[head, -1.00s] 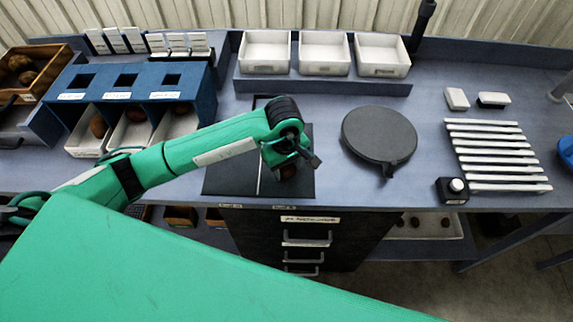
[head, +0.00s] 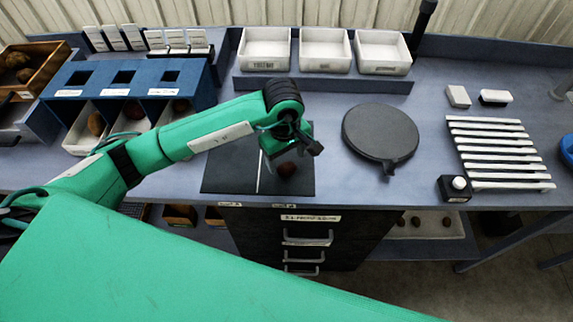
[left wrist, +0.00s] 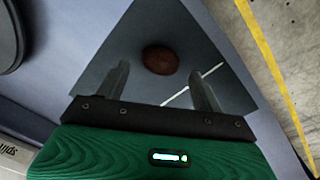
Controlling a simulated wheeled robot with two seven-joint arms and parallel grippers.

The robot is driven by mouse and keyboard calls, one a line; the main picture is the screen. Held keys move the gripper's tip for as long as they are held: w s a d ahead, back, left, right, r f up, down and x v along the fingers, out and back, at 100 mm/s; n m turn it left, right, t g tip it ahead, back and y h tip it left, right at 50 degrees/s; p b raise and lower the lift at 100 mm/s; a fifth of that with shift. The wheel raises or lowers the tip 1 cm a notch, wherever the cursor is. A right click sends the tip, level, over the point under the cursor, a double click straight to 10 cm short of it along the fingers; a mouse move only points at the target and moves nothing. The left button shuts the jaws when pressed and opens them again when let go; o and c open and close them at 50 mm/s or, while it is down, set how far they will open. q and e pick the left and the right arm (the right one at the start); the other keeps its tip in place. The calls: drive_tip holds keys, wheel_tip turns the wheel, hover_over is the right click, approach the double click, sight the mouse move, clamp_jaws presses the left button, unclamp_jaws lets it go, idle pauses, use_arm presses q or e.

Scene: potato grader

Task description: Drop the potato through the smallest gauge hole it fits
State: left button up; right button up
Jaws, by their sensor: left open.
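A reddish-brown potato (head: 287,169) lies on the dark mat (head: 225,175), which has a white line across it. The potato also shows in the left wrist view (left wrist: 160,59), beyond the fingertips. My left gripper (head: 288,150) is just above and behind the potato; its fingers (left wrist: 162,85) are open and empty. The blue gauge box (head: 127,91) at the left has three square holes in its top, with trays below. Potatoes lie in the left tray (head: 96,124) and others; my arm hides part of this. My right gripper is not in view.
Three white bins (head: 325,50) stand on a ledge at the back. A round dark plate (head: 381,133) lies right of the mat, and a white slatted rack (head: 498,152) further right. A wooden crate of potatoes (head: 30,68) is at far left.

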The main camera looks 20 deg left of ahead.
sight(285, 166)
use_arm(q)
wheel_tip(285, 166, up, 8)
drive_tip(key=b, duration=0.2)
drive_tip(key=shift+r, duration=0.15)
drive_tip(key=shift+s, duration=0.1)
